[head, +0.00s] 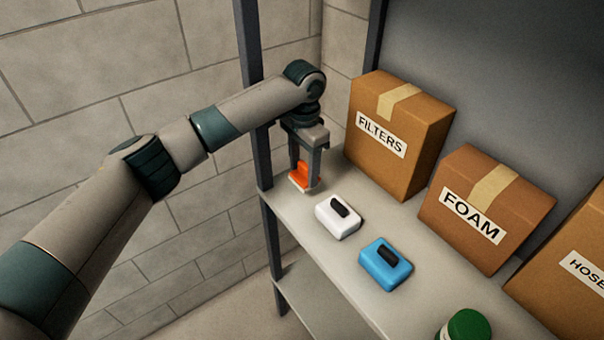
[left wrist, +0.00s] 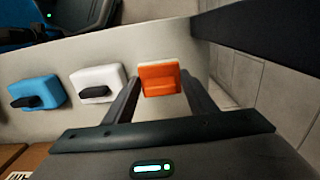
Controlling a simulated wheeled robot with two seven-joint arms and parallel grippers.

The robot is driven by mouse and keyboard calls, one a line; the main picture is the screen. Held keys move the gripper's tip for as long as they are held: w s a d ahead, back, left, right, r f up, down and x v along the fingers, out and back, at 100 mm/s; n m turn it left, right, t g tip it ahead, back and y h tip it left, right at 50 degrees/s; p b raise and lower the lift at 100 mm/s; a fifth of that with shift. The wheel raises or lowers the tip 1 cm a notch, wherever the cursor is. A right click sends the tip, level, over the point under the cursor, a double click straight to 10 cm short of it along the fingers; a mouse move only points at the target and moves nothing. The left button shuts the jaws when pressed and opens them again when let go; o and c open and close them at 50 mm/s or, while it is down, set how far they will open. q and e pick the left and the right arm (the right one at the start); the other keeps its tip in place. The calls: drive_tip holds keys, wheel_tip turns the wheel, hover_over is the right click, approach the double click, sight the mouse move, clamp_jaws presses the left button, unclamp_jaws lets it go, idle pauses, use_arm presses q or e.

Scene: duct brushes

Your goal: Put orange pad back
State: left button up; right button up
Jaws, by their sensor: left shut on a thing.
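The orange pad (head: 299,175) is at the left end of the grey shelf, in line with a white pad and a blue pad. It has a pale base edge in the head view. My left gripper (head: 308,180) reaches down from above and is shut on the orange pad. In the left wrist view the orange pad (left wrist: 159,79) sits between the two fingers of the left gripper (left wrist: 157,90). The pad is at or close to the shelf surface; I cannot tell whether it touches. My right gripper is not in view.
The white pad (head: 336,218) and blue pad (head: 384,264), each with a black handle, lie on the shelf (head: 290,205). Boxes marked FILTERS (head: 396,137), FOAM (head: 483,210) and HOSE (head: 570,275) stand behind. A green-capped container (head: 466,327) is at the front. A dark post (head: 255,90) stands left.

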sight(302, 175)
use_arm(q)
drive_tip(key=shift+w+a+f, duration=0.15)
drive_tip(key=shift+w+a, duration=0.05)
drive_tip(key=shift+a, duration=0.05)
drive_tip(key=shift+f+p, duration=0.45)
drive_tip(key=shift+f, duration=0.05)
wheel_tip(302, 175, down, 2)
drive_tip(key=shift+f+p, duration=0.1)
drive_tip(key=shift+p, duration=0.5)
drive_tip(key=shift+f, duration=0.45)
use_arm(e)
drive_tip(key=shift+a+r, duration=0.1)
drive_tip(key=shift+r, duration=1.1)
use_arm(q)
drive_tip(key=shift+f, duration=0.15)
drive_tip(key=o, duration=0.9)
drive_tip(key=shift+o, duration=0.3)
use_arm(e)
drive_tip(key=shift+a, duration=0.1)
